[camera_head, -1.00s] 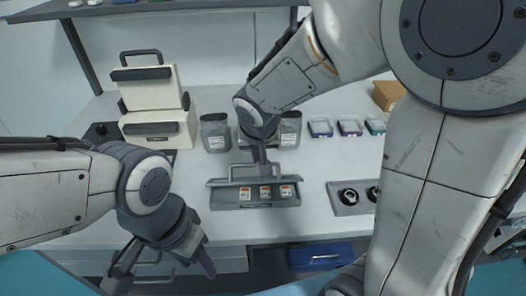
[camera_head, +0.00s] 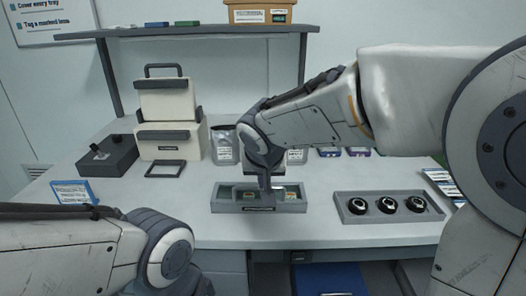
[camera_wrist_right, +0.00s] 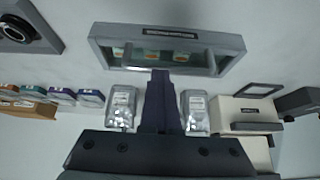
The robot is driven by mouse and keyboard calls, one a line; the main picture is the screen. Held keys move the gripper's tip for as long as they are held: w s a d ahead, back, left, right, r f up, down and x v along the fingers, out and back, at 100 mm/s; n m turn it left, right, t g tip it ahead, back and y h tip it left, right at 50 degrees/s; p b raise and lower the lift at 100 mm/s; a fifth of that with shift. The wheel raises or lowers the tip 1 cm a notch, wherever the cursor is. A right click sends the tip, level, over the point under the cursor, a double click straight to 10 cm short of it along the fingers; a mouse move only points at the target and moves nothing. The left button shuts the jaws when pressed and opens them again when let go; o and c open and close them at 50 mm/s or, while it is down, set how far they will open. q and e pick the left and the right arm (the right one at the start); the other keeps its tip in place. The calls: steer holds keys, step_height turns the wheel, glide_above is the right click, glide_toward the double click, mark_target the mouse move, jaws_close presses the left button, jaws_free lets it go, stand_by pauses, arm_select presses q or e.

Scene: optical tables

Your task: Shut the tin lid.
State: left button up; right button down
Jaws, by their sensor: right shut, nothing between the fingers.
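The grey tin (camera_head: 228,208) stands on the table in front of me, with a dark label on its front. Its lid, a grey frame with a greenish clear window, appears to lie down over the tin; small orange-and-white items show dimly through it. The tin also shows at the top of the right wrist view (camera_wrist_right: 215,67). My right gripper (camera_head: 265,194) is shut and empty, pointing down at the tin's middle and hiding part of the lid. Its fingers also show in the wrist view (camera_wrist_right: 160,88); I cannot tell whether they touch the lid. My left gripper is below the picture.
A grey tray with several black round parts (camera_head: 348,217) is right of the tin. A cream case (camera_head: 168,105), a dark frame (camera_head: 165,170) and a dark box (camera_head: 108,158) are at left.

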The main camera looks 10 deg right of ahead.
steer(key=shift+s+a+f+g+b, duration=0.1)
steer(key=shift+s+f+g+b, duration=0.15)
steer(key=shift+f, duration=0.35)
steer(key=shift+s+f+g+b, duration=0.15)
steer(key=shift+s+f, duration=0.2)
steer(key=shift+f, duration=0.2)
steer(key=shift+t, duration=0.3)
step_height(320, 180, up, 6)
steer(key=w+p, duration=0.1)
steer(key=p, duration=0.3)
steer(key=s+a+f+n+g+y+b, duration=0.1)
steer(key=s+f+n+g, duration=0.2)
steer(key=s, duration=0.6)
steer(key=s+a+f+n+g+b, duration=0.1)
steer(key=s+a+f+n, duration=0.15)
steer(key=s+f, duration=0.4)
steer(key=s+a+f+n+g+y+b, duration=0.1)
steer(key=s+f+n+g, duration=0.15)
steer(key=s, duration=0.75)
step_height(320, 180, up, 14)
steer(key=n+p, duration=0.1)
steer(key=p, duration=1.3)
steer(key=shift+s+f+p, duration=0.25)
steer(key=shift+s+p, duration=0.05)
steer(key=shift+s, duration=0.15)
